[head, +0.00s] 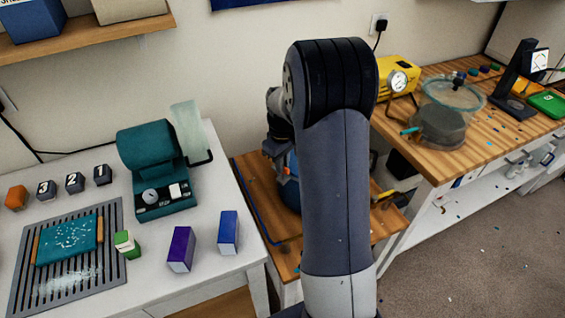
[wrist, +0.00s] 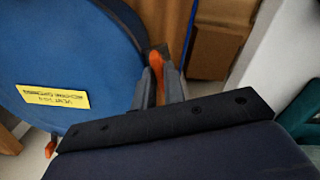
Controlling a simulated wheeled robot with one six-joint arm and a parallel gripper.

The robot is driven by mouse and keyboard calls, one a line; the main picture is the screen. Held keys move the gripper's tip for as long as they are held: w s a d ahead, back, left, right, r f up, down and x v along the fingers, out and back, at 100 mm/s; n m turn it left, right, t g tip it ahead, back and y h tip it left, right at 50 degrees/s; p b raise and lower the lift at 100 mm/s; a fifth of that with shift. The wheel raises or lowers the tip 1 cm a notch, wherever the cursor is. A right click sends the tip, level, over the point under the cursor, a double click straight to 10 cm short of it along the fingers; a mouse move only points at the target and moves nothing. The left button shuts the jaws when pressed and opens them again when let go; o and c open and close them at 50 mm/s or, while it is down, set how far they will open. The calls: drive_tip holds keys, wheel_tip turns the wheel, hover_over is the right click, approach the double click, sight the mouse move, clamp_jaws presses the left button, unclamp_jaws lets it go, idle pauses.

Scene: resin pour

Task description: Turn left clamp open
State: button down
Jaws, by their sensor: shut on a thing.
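The left clamp (wrist: 157,58) shows in the wrist view as an orange handle by the rim of a large blue pot (wrist: 60,50). My gripper (wrist: 160,82) is shut on this orange handle, its two grey fingers on either side of it. A second orange clamp (wrist: 51,147) shows lower left on the pot. The pot bears a yellow label (wrist: 52,96) whose print is too blurred to read surely. In the head view my arm hides most of the blue pot (head: 291,195), which stands on a low wooden bench (head: 250,185).
A white table (head: 215,280) at left holds a teal machine (head: 160,180), a grate (head: 110,285) and small boxes. A wooden workbench (head: 450,155) at right holds a yellow pump (head: 398,75) and a clear-lidded chamber (head: 440,120). Open floor lies at lower right.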

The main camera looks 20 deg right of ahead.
idle(0.3)
drive_tip(key=c, duration=1.5)
unclamp_jaws()
drive_tip(key=shift+r, duration=0.1)
wheel_tip(320, 180, up, 11)
drive_tip(key=shift+f+b, duration=0.15)
drive_tip(key=shift+b, duration=0.25)
wheel_tip(320, 180, down, 11)
drive_tip(key=shift+r+p, duration=0.1)
drive_tip(key=shift+p, duration=0.3)
